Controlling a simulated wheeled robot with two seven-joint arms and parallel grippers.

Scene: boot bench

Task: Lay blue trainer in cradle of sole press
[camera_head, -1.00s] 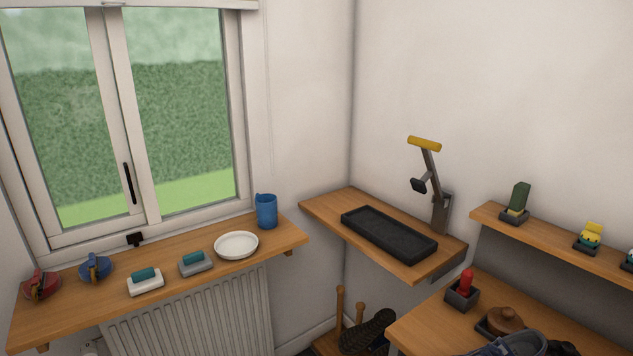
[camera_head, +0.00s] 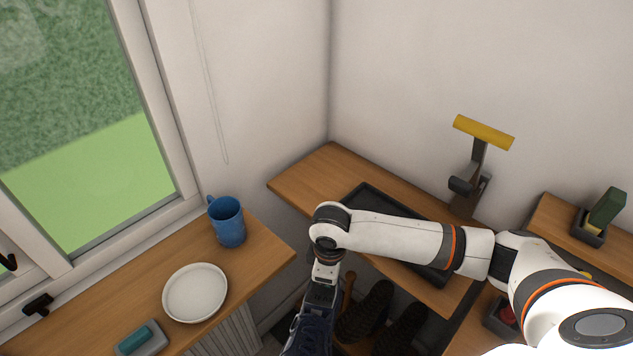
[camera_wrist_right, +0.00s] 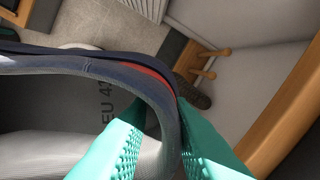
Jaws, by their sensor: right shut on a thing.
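The blue trainer (camera_head: 308,335) hangs at the bottom edge of the head view, cut off by the frame. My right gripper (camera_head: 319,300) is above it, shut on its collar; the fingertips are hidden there. In the right wrist view the teal fingers of my right gripper (camera_wrist_right: 160,118) pinch the navy collar of the blue trainer (camera_wrist_right: 60,65), and "EU 41" shows inside. The sole press has a yellow handle (camera_head: 483,132), raised, and a black tray-like cradle (camera_head: 366,192) on the corner shelf. My right arm hides much of the cradle; its visible part looks empty. My left gripper is out of view.
The corner shelf (camera_head: 308,171) is bare at its left end. Dark boots (camera_head: 366,312) stand below the shelf. A green block (camera_head: 607,206) sits at right.

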